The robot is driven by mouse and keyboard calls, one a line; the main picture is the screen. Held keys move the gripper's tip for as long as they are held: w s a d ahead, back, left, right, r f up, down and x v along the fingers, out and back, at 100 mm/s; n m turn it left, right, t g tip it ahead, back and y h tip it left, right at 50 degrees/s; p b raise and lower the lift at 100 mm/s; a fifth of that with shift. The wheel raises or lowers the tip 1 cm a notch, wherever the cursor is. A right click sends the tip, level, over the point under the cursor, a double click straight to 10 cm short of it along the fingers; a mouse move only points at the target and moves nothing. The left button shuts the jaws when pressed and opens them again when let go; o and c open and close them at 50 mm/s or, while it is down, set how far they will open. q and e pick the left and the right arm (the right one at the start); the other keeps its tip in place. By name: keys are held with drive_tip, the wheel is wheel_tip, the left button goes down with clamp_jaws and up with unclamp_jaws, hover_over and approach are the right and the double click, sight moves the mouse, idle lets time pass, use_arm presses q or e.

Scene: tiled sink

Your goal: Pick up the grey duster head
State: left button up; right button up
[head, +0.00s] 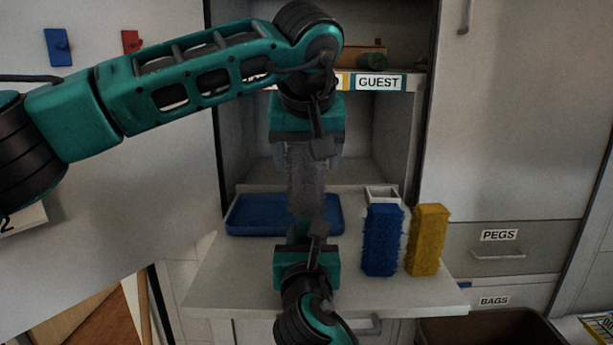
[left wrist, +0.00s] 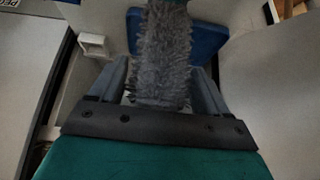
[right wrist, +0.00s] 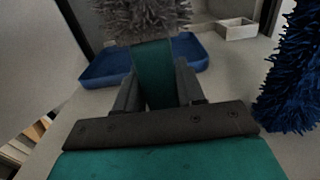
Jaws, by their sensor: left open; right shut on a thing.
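The grey duster head (head: 305,182) is shaggy and stands upright between my two grippers. Its shaggy length also shows in the left wrist view (left wrist: 165,55) and its lower part in the right wrist view (right wrist: 140,18). My right gripper (head: 306,232) is below it, shut on a flat teal handle (right wrist: 154,72) that runs up into the grey fibres. My left gripper (head: 307,155) comes from above, pointing down. Its open fingers stand on either side of the grey head's upper end; I cannot tell whether they touch it.
A blue tray (head: 245,226) lies behind on the counter (head: 225,280). A blue shaggy block (head: 382,240) and a yellow one (head: 428,240) stand close on the right. A small white box (head: 381,194) is behind them. A shelf labelled GUEST (head: 378,83) is above.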

use_arm(q)
drive_tip(key=x, duration=0.2)
drive_tip(key=shift+w+f, duration=0.15)
drive_tip(key=shift+f, duration=0.1)
drive_tip(key=shift+c, duration=0.2)
drive_tip(key=c, duration=1)
wheel_tip(320, 180, up, 18)
use_arm(e)
drive_tip(key=o, duration=1.3)
drive_tip(key=shift+c, duration=0.2)
